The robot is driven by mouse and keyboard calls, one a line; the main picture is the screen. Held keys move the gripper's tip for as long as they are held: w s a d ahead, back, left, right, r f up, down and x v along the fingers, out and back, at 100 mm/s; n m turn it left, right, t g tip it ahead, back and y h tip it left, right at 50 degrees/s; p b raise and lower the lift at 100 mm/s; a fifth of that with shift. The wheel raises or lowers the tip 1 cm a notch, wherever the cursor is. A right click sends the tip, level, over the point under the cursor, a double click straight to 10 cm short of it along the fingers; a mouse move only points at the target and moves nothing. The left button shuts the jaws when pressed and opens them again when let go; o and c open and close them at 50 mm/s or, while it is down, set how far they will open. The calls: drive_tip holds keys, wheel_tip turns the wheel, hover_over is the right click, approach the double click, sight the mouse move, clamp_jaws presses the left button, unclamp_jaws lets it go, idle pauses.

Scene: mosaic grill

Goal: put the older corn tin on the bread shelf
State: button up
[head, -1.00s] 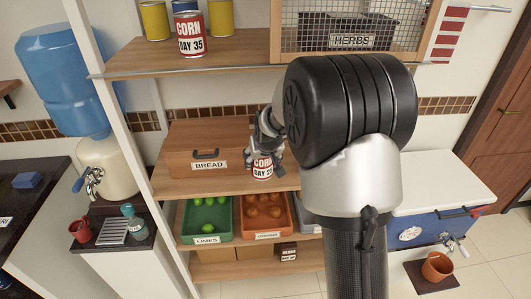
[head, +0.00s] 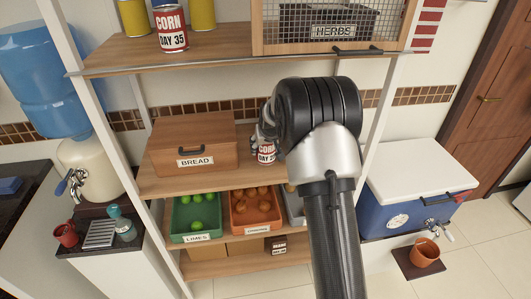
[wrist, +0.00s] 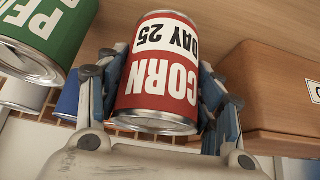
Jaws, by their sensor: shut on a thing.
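My gripper (wrist: 160,120) is shut on a red and white corn tin (wrist: 160,85) marked DAY 25. In the head view the tin (head: 266,151) is upright at the bread shelf (head: 190,184), just right of the brown bread box (head: 193,144). I cannot tell whether its base touches the shelf. The fingers grip its sides and are partly hidden behind my wrist in the head view. The wrist view shows the tin's lettering upside down. Another corn tin (head: 171,28), marked DAY 35, stands on the top shelf.
Yellow tins (head: 134,17) and a mesh-front herbs cabinet (head: 333,28) share the top shelf (head: 150,55). A green lime tray (head: 176,220) and an orange tray (head: 241,224) sit below. In the wrist view, a green tin (wrist: 45,35) is at left and the bread box (wrist: 265,90) at right.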

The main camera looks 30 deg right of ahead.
drive_tip(key=shift+f, duration=1.15)
drive_tip(key=shift+f+b, duration=0.2)
drive_tip(key=shift+b, duration=0.1)
drive_tip(key=o, duration=1.4)
